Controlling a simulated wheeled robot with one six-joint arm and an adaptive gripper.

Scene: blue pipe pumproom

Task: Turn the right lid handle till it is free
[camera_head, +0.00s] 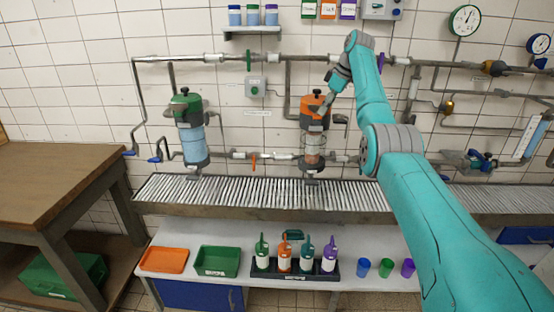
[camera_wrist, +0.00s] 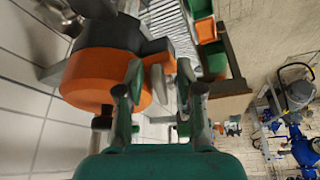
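The right filter housing (camera_head: 313,146) has an orange lid (camera_head: 312,117) with a small dark knob-like part on top. In the wrist view the orange lid (camera_wrist: 100,78) fills the left side, close to the fingers. My gripper (camera_head: 325,104) comes in from the upper right, at the lid's right side. In the wrist view my gripper (camera_wrist: 160,75) has its two fingers apart. A small grey piece shows between them; I cannot tell whether it is the lid handle or whether the fingers touch it. Part of the lid is hidden behind the left finger.
A second housing with a green lid (camera_head: 186,103) stands to the left. Pipes (camera_head: 230,58) run along the tiled wall above. A slatted grate (camera_head: 250,192) lies below the housings. Trays, a bottle rack (camera_head: 345,270) and cups stand on the lower bench. A wooden table (camera_head: 60,185) is at left.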

